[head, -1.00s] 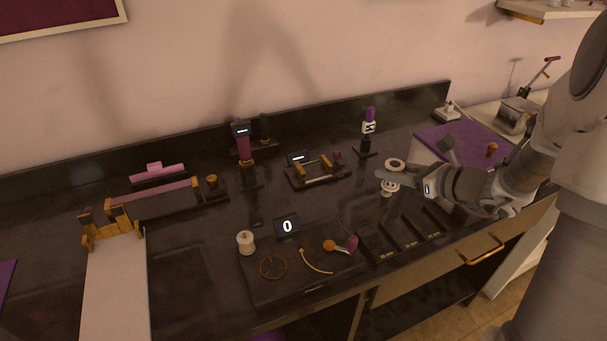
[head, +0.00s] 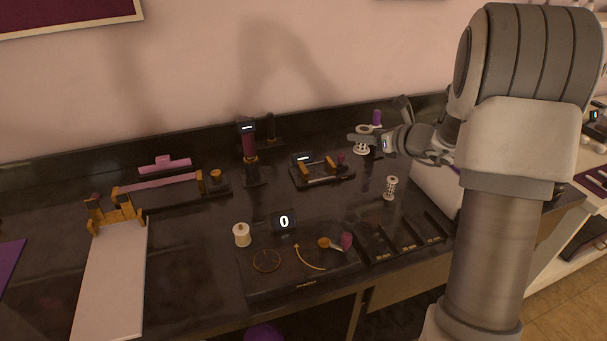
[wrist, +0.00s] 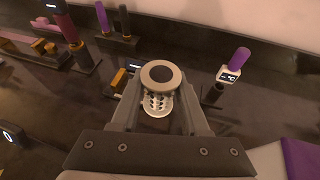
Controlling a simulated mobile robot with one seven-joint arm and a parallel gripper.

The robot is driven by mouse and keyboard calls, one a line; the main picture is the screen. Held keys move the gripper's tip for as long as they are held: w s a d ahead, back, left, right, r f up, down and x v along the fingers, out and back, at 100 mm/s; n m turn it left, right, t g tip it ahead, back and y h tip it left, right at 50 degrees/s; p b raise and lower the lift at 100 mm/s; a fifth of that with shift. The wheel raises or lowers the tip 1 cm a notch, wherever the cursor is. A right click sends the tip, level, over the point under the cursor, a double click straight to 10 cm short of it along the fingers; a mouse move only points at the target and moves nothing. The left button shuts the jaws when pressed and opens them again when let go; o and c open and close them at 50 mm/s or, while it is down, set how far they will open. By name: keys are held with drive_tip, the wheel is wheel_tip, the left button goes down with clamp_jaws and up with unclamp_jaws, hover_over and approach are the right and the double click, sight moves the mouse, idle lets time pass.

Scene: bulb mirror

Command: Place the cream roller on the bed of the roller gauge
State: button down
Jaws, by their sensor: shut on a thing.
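My gripper (head: 370,141) is at the back right of the counter, its fingers closed on a pale cream, perforated roller (head: 361,146). In the wrist view the roller's round end with a dark centre (wrist: 161,75) sits between my fingers (wrist: 160,88); its lower part shows below. The roller is upright and seems to be above the counter; the exact gap is hard to tell. The likely roller gauge (head: 322,181) is to the left of my gripper: a dark base with two orange blocks, a pale bar between them and a small display. It appears empty.
Another pale perforated roller (head: 390,188) stands on the counter in front of my gripper. A purple-topped stand (wrist: 229,75) is close by on the right in the wrist view. A slotted dark tray (head: 403,236) and a white spool (head: 242,235) lie nearer the front.

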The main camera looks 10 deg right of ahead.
drive_tip(key=shift+w+a, duration=0.1)
drive_tip(key=shift+w, duration=0.15)
drive_tip(key=w+a+f, duration=0.2)
drive_tip(key=a, duration=0.1)
drive_tip(key=w+a+f+b, duration=0.1)
drive_tip(key=w+a+f, duration=0.1)
drive_tip(key=a, duration=0.1)
drive_tip(key=w+a+f+b, duration=0.1)
drive_tip(key=w+a+f, duration=0.1)
drive_tip(key=a+f, duration=0.1)
drive_tip(key=shift+w+a, duration=0.2)
drive_tip(key=shift+a, duration=0.2)
drive_tip(key=shift+f+b, duration=0.5)
drive_tip(key=shift+f, duration=1.45)
drive_tip(key=shift+f, duration=0.15)
drive_tip(key=shift+c, duration=2)
unclamp_jaws()
